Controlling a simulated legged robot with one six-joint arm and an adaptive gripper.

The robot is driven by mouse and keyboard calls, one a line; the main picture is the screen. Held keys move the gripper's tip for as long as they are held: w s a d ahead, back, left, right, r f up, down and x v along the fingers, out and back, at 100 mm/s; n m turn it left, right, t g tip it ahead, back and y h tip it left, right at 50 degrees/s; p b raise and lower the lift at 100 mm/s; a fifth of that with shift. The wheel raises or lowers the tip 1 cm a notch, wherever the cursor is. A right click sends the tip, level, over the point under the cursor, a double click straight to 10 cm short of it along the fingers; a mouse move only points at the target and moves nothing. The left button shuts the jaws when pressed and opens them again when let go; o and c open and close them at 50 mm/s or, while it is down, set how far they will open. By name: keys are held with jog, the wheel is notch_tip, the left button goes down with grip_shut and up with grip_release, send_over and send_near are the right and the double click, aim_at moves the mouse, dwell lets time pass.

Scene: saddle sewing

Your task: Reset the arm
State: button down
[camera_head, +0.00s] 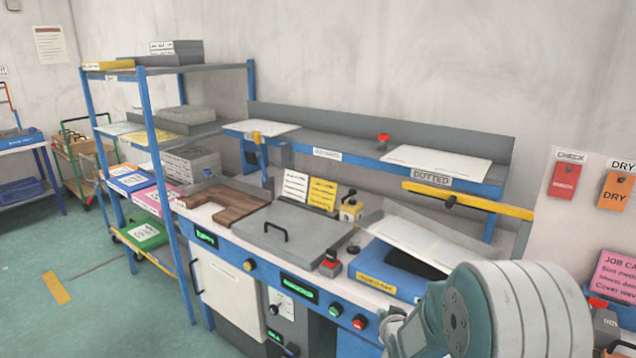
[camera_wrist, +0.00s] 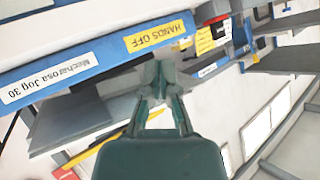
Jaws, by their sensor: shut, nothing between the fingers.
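My gripper (camera_wrist: 160,80) shows in the middle of the wrist view. Its two green fingers come together at the tips, with nothing between them. In the head view my grey and green arm fills the lower right, in front of the workbench (camera_head: 300,262). The gripper itself is hard to make out there. In the wrist view a blue edge (camera_wrist: 70,55) with a yellow label (camera_wrist: 155,36) and a white label (camera_wrist: 45,78) lies beyond the fingertips. I cannot tell the distance between them.
The bench carries a grey lidded box (camera_head: 295,236), a brown wooden block (camera_head: 225,203) and a blue tray (camera_head: 385,278) close to my arm. A raised blue shelf (camera_head: 345,160) runs behind. A shelf rack (camera_head: 152,130) stands left. Green floor (camera_head: 50,250) is open at far left.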

jog(key=s+r+g, duration=0.2)
jog(key=s+r, duration=0.3)
jog(key=r, duration=0.2)
jog(key=s+r+n+g, duration=0.1)
jog(key=s+r, duration=0.2)
jog(key=s, duration=0.6)
jog(key=s+r+n+g, duration=0.1)
jog(key=s+r+g, duration=0.1)
jog(key=s, duration=0.8)
jog(key=s+r+n+g, duration=0.1)
jog(key=s+r, duration=0.4)
jog(key=s, duration=0.5)
jog(key=shift+a+g+h, duration=0.3)
jog(key=shift+g, duration=0.2)
